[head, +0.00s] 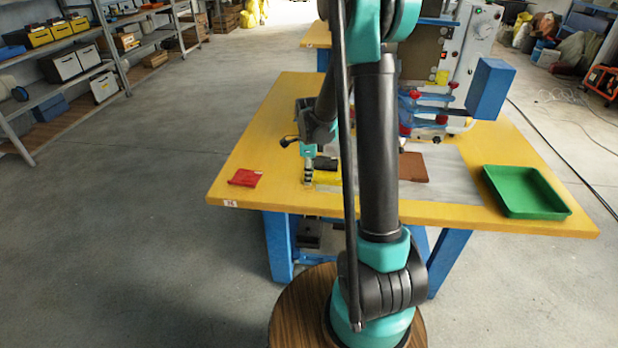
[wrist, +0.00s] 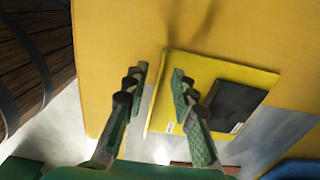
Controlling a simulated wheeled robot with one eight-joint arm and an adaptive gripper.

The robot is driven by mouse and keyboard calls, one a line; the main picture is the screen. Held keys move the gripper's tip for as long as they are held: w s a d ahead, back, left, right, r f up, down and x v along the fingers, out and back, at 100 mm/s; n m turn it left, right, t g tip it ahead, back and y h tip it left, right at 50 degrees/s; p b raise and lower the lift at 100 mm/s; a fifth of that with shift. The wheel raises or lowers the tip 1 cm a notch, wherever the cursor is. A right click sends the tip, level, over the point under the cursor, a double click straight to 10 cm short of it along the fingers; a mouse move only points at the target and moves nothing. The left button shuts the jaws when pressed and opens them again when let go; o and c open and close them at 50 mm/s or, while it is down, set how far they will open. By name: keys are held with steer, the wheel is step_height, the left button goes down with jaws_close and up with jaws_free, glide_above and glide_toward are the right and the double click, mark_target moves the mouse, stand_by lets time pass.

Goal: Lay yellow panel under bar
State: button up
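The yellow panel (wrist: 195,65) lies on the yellow table top in the wrist view, with a black piece (wrist: 225,106) on its right part. In the head view the panel (head: 329,179) is partly hidden by my arm. My gripper (wrist: 160,76) is open, with nothing held. Its fingers stand either side of the panel's left edge; whether they touch it I cannot tell. In the head view my gripper (head: 309,178) points down at the panel's left end. The bar cannot be clearly picked out; the machine (head: 440,60) with red-knobbed clamps stands behind my arm.
A brown panel (head: 413,167) lies right of my arm. A green tray (head: 525,192) stands at the right end. A blue box (head: 490,88) juts from the machine. The table's left part is mostly clear.

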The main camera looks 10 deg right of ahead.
step_height(320, 180, up, 11)
steer(key=s+d+f+n+t, duration=0.2)
steer(key=s+f+n, duration=0.1)
steer(key=s+n, duration=0.7)
steer(key=s+d+f+n+t, duration=0.2)
steer(key=s+f+n, duration=0.1)
steer(key=s+n, duration=0.8)
steer(key=shift+s+f+n, duration=0.25)
steer(key=shift+s+n, duration=0.05)
steer(key=shift+s, duration=0.2)
